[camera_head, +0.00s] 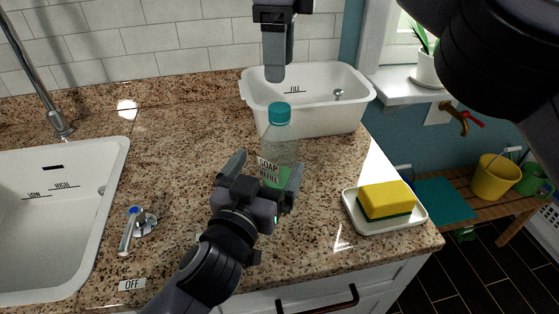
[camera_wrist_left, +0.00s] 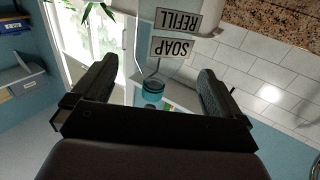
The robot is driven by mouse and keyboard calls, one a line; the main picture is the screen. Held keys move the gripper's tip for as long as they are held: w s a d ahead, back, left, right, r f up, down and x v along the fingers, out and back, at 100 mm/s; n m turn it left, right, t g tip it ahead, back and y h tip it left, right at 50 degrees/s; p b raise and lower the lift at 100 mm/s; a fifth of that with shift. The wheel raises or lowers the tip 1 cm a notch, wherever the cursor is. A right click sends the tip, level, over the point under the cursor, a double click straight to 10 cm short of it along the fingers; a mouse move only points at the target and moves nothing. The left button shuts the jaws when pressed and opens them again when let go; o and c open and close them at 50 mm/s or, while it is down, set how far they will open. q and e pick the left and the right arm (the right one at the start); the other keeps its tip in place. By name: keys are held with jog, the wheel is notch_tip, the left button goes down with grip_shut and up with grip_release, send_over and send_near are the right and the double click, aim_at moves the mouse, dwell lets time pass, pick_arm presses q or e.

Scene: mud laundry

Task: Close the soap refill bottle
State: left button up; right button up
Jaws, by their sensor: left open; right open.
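The soap refill bottle (camera_head: 283,147) stands upright on the counter, clear with green liquid low inside and a white label. A teal cap (camera_head: 280,113) sits at its top; I cannot tell how tightly. My left gripper (camera_head: 267,163) is open, with its fingers on either side of the bottle's lower part. In the left wrist view, the label (camera_wrist_left: 175,30) appears upside down between the open fingers (camera_wrist_left: 158,70), and the teal cap (camera_wrist_left: 152,86) shows below it. My right gripper (camera_head: 275,74) is open and empty above the cap in the picture, pointing down, seen edge-on.
A white tub (camera_head: 350,112) stands behind the bottle. A yellow sponge (camera_head: 386,199) lies on a white dish (camera_head: 417,215) to the right, near the counter's edge. A sink (camera_head: 120,160) and a tap lever (camera_head: 131,229) are at left.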

aim_at(274, 156)
pick_arm(q)
jog(key=shift+x, duration=3.45)
grip_shut()
pick_arm(e)
jog(key=n, duration=0.9)
jog(key=shift+f, duration=4.05)
